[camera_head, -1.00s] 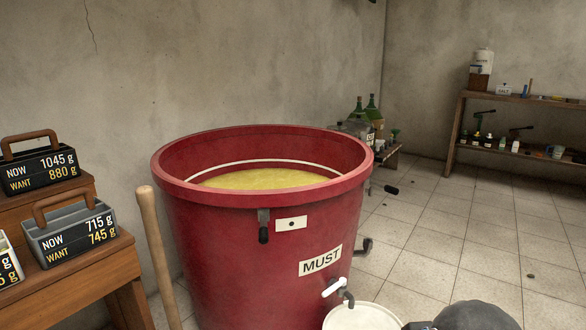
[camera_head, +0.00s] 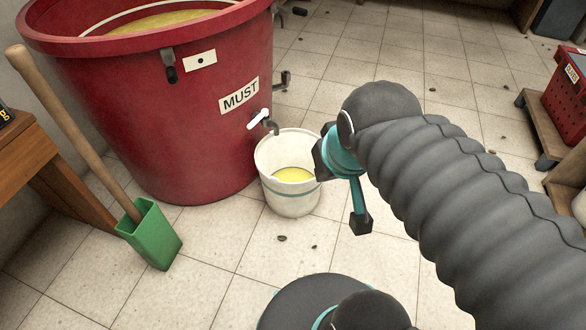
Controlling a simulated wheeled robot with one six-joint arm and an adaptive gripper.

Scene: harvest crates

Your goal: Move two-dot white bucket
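A white bucket (camera_head: 290,203) stands upright on the tiled floor, against the front right of the red vat and under its tap. It holds some yellow liquid (camera_head: 293,175) and has a greenish band round its side. No dots show on the side facing me. My gripper (camera_head: 341,190), teal with dark fingertips, is just right of the bucket. Its two fingers are spread apart with nothing seen between them. The upper one overlaps the bucket's right rim in the picture; I cannot tell whether it touches.
The red vat (camera_head: 185,120), marked MUST with a one-dot label, has a white-handled tap (camera_head: 259,118). A green scoop with a wooden handle (camera_head: 152,237) leans at the left by a wooden bench (camera_head: 25,160). A red crate (camera_head: 568,100) sits at right. Floor in front is mostly clear.

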